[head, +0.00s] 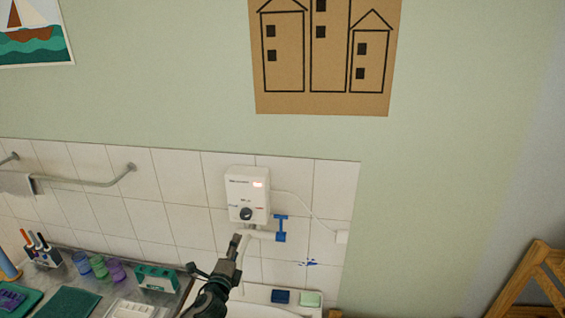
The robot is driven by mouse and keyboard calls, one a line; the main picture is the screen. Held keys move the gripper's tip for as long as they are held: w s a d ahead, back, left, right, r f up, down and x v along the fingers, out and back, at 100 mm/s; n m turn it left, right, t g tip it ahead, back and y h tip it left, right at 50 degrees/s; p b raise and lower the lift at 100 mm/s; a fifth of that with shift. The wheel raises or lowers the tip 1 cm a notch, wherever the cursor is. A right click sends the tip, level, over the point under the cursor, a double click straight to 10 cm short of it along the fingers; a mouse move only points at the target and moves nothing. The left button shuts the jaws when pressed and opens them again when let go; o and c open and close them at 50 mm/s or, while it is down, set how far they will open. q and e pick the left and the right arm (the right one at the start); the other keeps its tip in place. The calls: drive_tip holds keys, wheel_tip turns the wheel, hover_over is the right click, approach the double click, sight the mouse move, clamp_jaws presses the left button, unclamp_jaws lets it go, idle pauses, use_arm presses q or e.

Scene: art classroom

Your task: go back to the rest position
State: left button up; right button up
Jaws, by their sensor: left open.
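My left gripper (236,250) is at the lower middle of the head view, dark and pointing up in the picture. It is open, and I see nothing held in it. It shows in front of the sink area, just below a white water heater (247,196) on the tiled wall. Whether it touches anything there I cannot tell. My right gripper is not in view.
A blue-handled tap part (281,229) is right of the gripper. A blue sponge (281,296) and a pale green one (311,299) lie on the sink edge. Cups (99,268) and a green holder (156,278) stand left. A wooden easel (540,275) is at right.

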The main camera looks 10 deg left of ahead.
use_arm(q)
drive_tip(key=s+d+f+n+g, duration=0.1)
drive_tip(key=s+f+n+g, duration=0.2)
drive_tip(key=s+f+n, duration=0.5)
drive_tip(key=s+d+f+n+g, duration=0.1)
drive_tip(key=s+d+f+g, duration=0.15)
drive_tip(key=s+f, duration=0.6)
drive_tip(key=s+a+f+n+g, duration=0.1)
drive_tip(key=s+f+n+g, duration=0.35)
drive_tip(key=s+f, duration=0.5)
drive_tip(key=s+a+f+n+g, duration=0.1)
drive_tip(key=s+f+n+g, duration=0.4)
drive_tip(key=s, duration=0.8)
drive_tip(key=s+f+b, duration=0.3)
drive_tip(key=f+b, duration=0.2)
drive_tip(key=f, duration=2.7)
drive_tip(key=s+a+f+b, duration=0.2)
drive_tip(key=s+f, duration=0.7)
drive_tip(key=f, duration=0.1)
drive_tip(key=s+a+f+g+b, duration=0.1)
drive_tip(key=s+f+b, duration=0.1)
drive_tip(key=s+f, duration=0.7)
drive_tip(key=shift+a+f+g+y, duration=0.3)
drive_tip(key=shift+a+f, duration=0.05)
drive_tip(key=shift+f, duration=0.45)
